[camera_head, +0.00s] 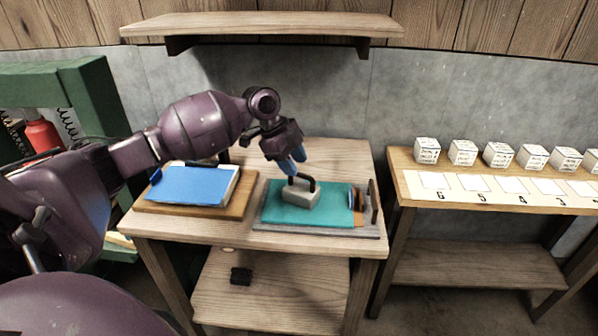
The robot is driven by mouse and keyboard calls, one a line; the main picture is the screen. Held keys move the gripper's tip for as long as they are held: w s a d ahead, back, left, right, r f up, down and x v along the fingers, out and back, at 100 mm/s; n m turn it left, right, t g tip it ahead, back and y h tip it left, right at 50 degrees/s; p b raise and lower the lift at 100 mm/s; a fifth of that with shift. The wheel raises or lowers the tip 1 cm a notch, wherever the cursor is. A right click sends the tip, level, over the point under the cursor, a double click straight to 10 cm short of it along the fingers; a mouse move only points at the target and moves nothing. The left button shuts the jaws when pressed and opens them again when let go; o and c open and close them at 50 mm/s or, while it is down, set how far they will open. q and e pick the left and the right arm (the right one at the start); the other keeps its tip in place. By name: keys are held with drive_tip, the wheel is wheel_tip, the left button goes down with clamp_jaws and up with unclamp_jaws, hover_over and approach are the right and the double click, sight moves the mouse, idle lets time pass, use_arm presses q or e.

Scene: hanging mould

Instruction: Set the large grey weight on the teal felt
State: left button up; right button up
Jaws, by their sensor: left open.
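The large grey weight (300,196), a block with a dark arched handle, rests upright on the teal felt (285,216). The felt lies on a grey board (334,231) at the right of the small wooden table. My left gripper (291,168), with blue fingertips, is just above the weight's handle. It is open, and I cannot tell whether a fingertip touches the handle. My right gripper is not in view.
A blue-covered block (193,185) lies on a wooden board left of the felt. A wall shelf (262,24) hangs above the table. Several white labelled cubes (463,152) stand on a table at right. A small black object (241,276) sits on the lower shelf.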

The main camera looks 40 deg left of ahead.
use_arm(q)
drive_tip(key=v, duration=0.7)
drive_tip(key=shift+r+p, duration=0.25)
drive_tip(key=shift+p, duration=0.2)
drive_tip(key=shift+a, duration=0.1)
drive_tip(key=shift+s, duration=0.1)
